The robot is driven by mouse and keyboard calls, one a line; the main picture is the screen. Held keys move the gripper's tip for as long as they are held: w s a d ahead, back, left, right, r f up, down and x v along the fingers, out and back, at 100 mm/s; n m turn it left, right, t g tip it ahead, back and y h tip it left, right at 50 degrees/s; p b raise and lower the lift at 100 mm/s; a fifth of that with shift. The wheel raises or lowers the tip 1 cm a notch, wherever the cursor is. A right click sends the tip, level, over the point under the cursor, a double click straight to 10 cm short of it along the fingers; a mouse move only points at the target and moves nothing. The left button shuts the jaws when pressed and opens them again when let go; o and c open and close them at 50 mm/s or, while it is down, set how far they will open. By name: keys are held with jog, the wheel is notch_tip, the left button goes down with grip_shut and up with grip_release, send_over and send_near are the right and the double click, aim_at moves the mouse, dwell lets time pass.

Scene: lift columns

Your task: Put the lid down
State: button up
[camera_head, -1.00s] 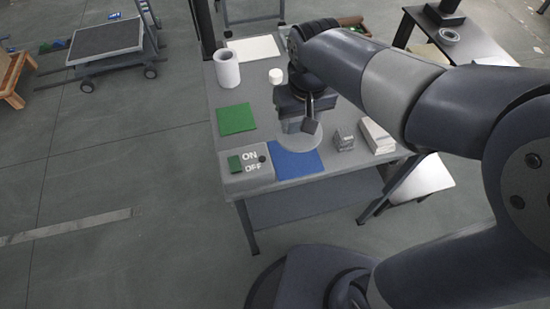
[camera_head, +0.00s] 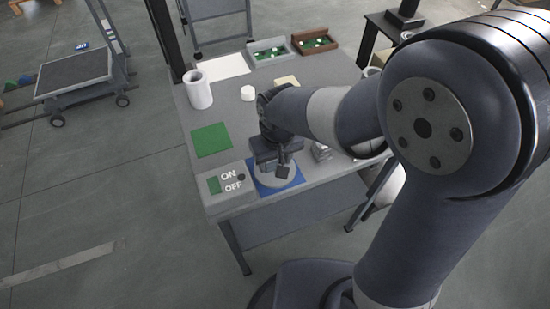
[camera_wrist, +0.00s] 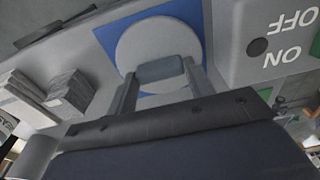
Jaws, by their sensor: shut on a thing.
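The round, pale grey lid (camera_wrist: 157,42) is in front of my gripper in the wrist view. Its block-shaped handle (camera_wrist: 160,70) sits between the two fingers. My gripper (camera_wrist: 160,78) is shut on this handle. The lid is over the blue mat (camera_wrist: 111,38), which shows around the disc. In the head view the lid (camera_head: 268,180) is partly hidden by my gripper (camera_head: 281,170), and blue mat (camera_head: 294,183) shows beside it. I cannot tell whether the lid touches the mat.
The ON/OFF switch box (camera_head: 228,187) stands close left of the mat. A green mat (camera_head: 211,139), a white roll (camera_head: 198,91) and a small white cylinder (camera_head: 247,92) are farther back. Small grey boxes (camera_wrist: 68,93) stand on the mat's other side. Trays (camera_head: 314,41) are at the back.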

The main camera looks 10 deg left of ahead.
jog(key=shift+f, duration=0.2)
jog(key=o, duration=1)
jog(key=shift+c, duration=0.2)
notch_tip(320, 180, up, 12)
jog(key=s+p, duration=0.1)
jog(key=shift+s+d+r, duration=0.15)
jog(key=shift+d+r, duration=0.05)
jog(key=shift+d, duration=0.2)
jog(key=shift+f, duration=0.1)
jog(key=f, duration=0.4)
jog(key=w+f+b, duration=0.1)
jog(key=f, duration=0.7)
jog(key=shift+w+a+f, duration=0.15)
jog(key=shift+a+f, duration=0.15)
jog(key=shift+a, duration=0.1)
notch_tip(320, 180, up, 3)
jog(key=shift+f, duration=0.1)
jog(key=shift+r, duration=0.5)
